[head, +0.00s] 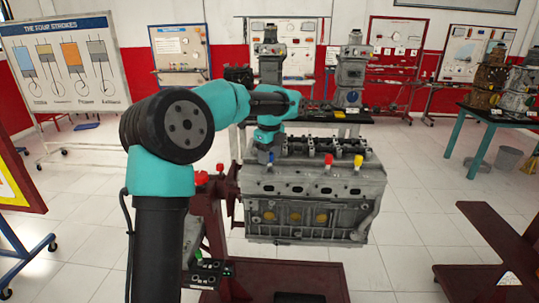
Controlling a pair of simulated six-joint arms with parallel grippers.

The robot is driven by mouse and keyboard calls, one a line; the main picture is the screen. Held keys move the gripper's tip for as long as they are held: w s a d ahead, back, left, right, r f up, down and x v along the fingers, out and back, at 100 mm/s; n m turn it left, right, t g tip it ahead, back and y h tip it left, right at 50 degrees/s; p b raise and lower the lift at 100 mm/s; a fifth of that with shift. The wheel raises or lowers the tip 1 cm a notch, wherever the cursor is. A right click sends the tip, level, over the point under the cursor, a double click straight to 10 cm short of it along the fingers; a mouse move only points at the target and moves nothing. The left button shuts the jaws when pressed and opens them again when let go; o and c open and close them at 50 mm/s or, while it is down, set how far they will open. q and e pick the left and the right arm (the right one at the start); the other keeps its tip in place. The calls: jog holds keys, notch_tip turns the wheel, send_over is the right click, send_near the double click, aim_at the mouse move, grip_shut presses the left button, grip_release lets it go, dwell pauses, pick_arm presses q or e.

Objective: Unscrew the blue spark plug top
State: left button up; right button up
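The grey engine block (311,185) is held on a dark red stand in the middle of the head view. Along its near upper edge I see a small blue spark plug top (271,157), a red top (329,157) and a yellow top (358,161). My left gripper (267,147) points down at the left end of the block, right at the blue top. The fingers are small, dark and partly hidden by the wrist, so I cannot tell whether they are open or touch the blue top. My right gripper is out of view.
The dark red stand (290,278) reaches toward me below the block. A dark table (340,117) with engine parts stands behind. Another table (497,111) with engines is at the right. A dark red frame (495,240) lies lower right. White floor is free between them.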

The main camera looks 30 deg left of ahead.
pick_arm(q)
jog(key=c, duration=0.9)
jog(key=shift+n, duration=0.3)
